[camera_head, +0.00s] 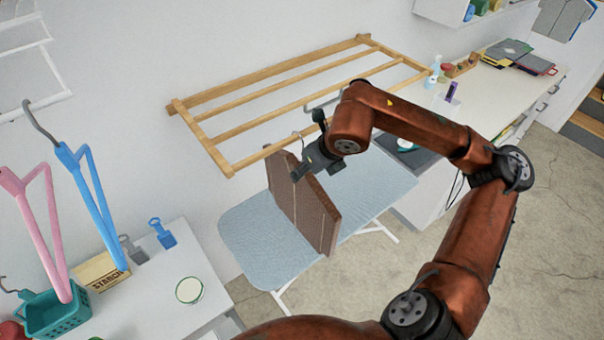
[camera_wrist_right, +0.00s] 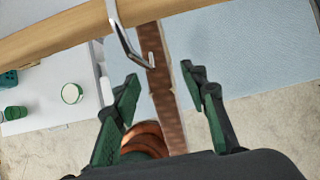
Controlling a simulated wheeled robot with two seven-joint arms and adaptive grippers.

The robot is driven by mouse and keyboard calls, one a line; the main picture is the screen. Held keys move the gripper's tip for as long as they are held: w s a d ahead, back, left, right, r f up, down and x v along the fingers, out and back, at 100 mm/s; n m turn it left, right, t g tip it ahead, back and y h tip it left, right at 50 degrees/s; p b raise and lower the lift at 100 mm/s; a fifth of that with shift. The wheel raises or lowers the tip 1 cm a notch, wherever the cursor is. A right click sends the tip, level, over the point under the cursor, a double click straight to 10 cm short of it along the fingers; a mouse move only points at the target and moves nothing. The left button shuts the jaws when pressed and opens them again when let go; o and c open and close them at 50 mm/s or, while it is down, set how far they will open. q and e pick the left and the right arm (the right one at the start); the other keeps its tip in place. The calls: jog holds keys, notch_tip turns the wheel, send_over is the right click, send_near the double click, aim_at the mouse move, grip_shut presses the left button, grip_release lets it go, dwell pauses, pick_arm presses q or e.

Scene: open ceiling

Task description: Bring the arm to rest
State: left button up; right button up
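My right arm comes in from the right, and its gripper (camera_head: 316,158) is just below the front rail of the wooden wall rack (camera_head: 250,157). In the right wrist view the gripper (camera_wrist_right: 159,78) has its two green-padded fingers spread apart. A metal hook (camera_wrist_right: 123,38) hangs over the rail, and a brown hanging piece (camera_wrist_right: 163,88) shows below it, in line with the gap between the fingers. I see no finger touching it. In the head view the brown piece (camera_head: 322,215) hangs above the ironing board, partly behind the gripper. My left gripper is out of view.
The blue ironing board (camera_head: 245,235) stands below the rack. At left a white table holds a teal basket (camera_head: 60,315), a starch box (camera_head: 100,272) and a round tin (camera_head: 189,290), with pink and blue hangers (camera_head: 92,200). A counter (camera_head: 490,85) with bottles and folders is at right.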

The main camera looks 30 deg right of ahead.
jog(key=v, duration=0.7)
